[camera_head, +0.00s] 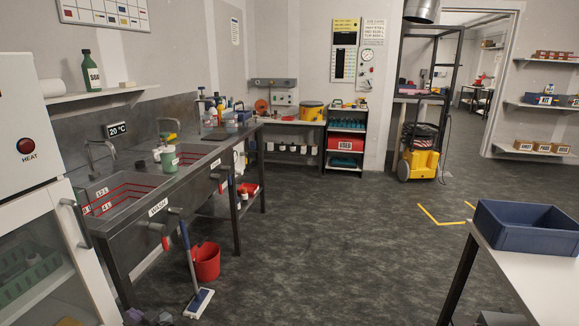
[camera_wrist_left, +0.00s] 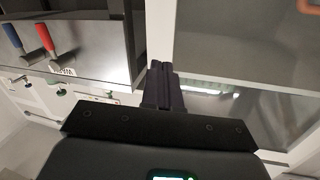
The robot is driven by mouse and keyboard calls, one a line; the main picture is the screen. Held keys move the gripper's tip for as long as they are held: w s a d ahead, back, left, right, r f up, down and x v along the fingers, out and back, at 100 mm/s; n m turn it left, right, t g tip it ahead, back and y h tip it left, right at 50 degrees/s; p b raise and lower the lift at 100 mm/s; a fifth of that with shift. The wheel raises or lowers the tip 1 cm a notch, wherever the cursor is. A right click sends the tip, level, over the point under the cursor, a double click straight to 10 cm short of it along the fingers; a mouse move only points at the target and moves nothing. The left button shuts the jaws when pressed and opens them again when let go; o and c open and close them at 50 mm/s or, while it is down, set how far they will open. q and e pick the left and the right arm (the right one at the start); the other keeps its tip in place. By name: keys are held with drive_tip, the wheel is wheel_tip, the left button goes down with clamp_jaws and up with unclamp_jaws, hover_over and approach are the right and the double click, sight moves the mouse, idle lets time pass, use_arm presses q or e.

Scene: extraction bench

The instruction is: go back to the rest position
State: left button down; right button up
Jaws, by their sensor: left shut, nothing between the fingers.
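My left gripper (camera_head: 150,318) shows only as a small dark part at the bottom edge of the head view, left of the mop head. In the left wrist view the two dark fingers of my left gripper (camera_wrist_left: 162,75) are pressed together with nothing between them. Beyond them are the sink bench front and the edge of the white cabinet. A grey part at the bottom edge, right of centre, looks like my right gripper (camera_head: 500,318); it is cut off and its fingers cannot be made out.
The steel sink bench (camera_head: 128,232) and white cabinet (camera_head: 60,275) stand at left. A red bucket (camera_head: 207,263) and a mop (camera_head: 198,302) are on the floor beside the bench. A blue crate (camera_head: 528,235) sits on the right table (camera_head: 532,285). The middle floor is clear.

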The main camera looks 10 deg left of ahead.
use_arm(q)
drive_tip(key=s+a+f+m+t+h+p, duration=0.1)
drive_tip(key=s+f+m+h+p, duration=0.25)
drive_tip(key=s, duration=0.65)
drive_tip(key=s+a+f+m+t+p, duration=0.15)
drive_tip(key=s+f+p, duration=0.35)
drive_tip(key=s, duration=0.5)
drive_tip(key=s+d+r+m+g+h+p, duration=0.1)
drive_tip(key=s+d+r+m+h+p, duration=0.15)
drive_tip(key=s+d+r+h, duration=0.55)
drive_tip(key=s+d+r+m+g+h+p, duration=0.1)
drive_tip(key=s+d+r+m+g+p, duration=0.2)
drive_tip(key=d, duration=0.9)
drive_tip(key=s+d+r+m+h+p, duration=0.2)
drive_tip(key=s+d+r+m+h, duration=0.35)
drive_tip(key=d, duration=0.45)
wheel_tip(320, 180, up, 39)
drive_tip(key=s+n+y+p, duration=0.1)
drive_tip(key=n+p, duration=0.1)
drive_tip(key=p, duration=3.6)
drive_tip(key=shift+s+g, duration=0.3)
drive_tip(key=shift+g, duration=0.15)
